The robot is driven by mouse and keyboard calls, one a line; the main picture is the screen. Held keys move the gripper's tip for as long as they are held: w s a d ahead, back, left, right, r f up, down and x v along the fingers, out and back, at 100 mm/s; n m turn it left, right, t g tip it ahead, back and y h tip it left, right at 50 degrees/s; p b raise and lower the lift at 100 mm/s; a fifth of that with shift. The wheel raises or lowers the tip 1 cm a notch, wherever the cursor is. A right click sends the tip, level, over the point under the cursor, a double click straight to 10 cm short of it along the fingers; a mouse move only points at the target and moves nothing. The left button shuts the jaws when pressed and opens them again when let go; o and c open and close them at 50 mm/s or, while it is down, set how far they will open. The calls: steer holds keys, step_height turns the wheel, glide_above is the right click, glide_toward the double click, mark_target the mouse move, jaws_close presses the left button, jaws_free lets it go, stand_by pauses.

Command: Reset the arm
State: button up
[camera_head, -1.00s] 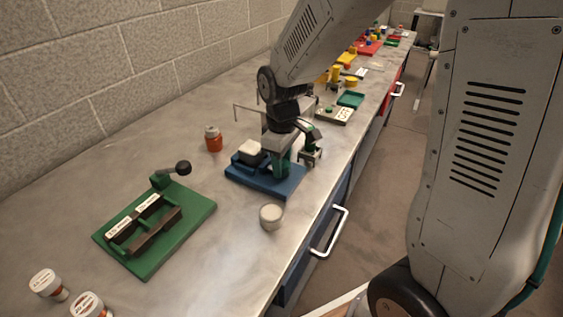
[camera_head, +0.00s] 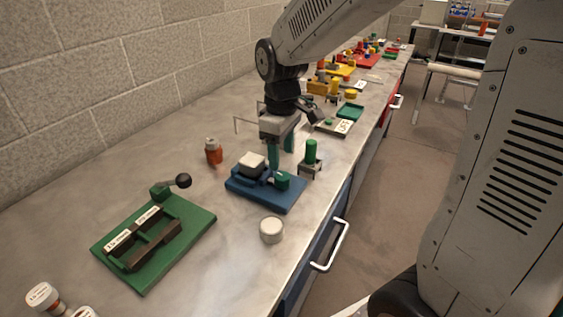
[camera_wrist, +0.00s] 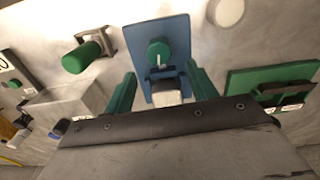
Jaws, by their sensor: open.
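My gripper (camera_head: 281,150) hangs over the blue fixture (camera_head: 236,186), its two green fingers pointing down, open and with nothing between them. The wrist view shows the fingers apart (camera_wrist: 160,90), with the blue fixture (camera_wrist: 172,32) beyond the gap. The fixture carries a white block (camera_head: 252,161) and a green knob (camera_head: 283,180). My arm reaches in from the upper right over the bench.
A green cylinder (camera_head: 311,151) stands in a small grey holder right of the gripper. A white-lidded jar (camera_head: 271,229), an orange bottle (camera_head: 213,151) and a green fixture (camera_head: 190,222) stand on the bench. Bare bench lies between them. A block wall runs behind.

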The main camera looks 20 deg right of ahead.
steer(key=shift+r, duration=0.25)
stand_by(0.3)
steer(key=shift+s+m, duration=0.15)
steer(key=shift+m, duration=0.15)
steer(key=s+d+r+m, duration=0.1)
steer(key=s+r+m, duration=0.2)
steer(key=s, duration=0.8)
steer(key=s+d+r+m+t, duration=0.1)
steer(key=s+r+m, duration=0.3)
steer(key=s, duration=0.7)
steer(key=shift+d, duration=0.5)
